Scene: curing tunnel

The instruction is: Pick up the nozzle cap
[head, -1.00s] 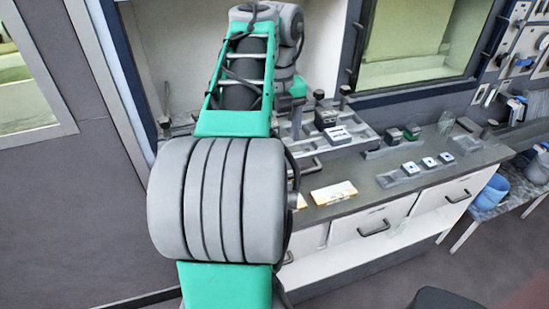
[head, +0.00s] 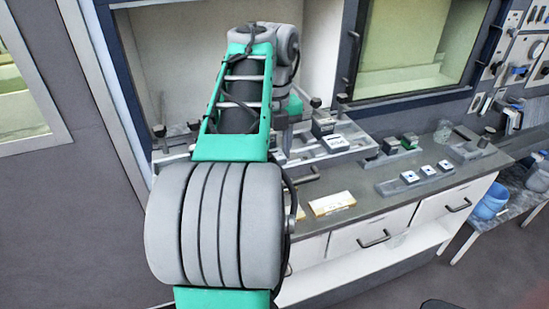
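My green and grey arm reaches forward over the bench. Its far end bends down behind the upper link, and my gripper is hidden there. I cannot make out a nozzle cap for certain. Small dark-topped blocks (head: 323,122) stand on a grey tray (head: 306,156) at the back of the bench, right of my arm. Several small light blocks sit in a row on a grey strip (head: 390,188) nearer the front.
The dark benchtop (head: 350,181) has free room around a pale label card (head: 332,203). A clear glass vessel (head: 443,131) stands at the back right. White drawers (head: 356,235) with dark handles face me. A window (head: 421,47) is behind.

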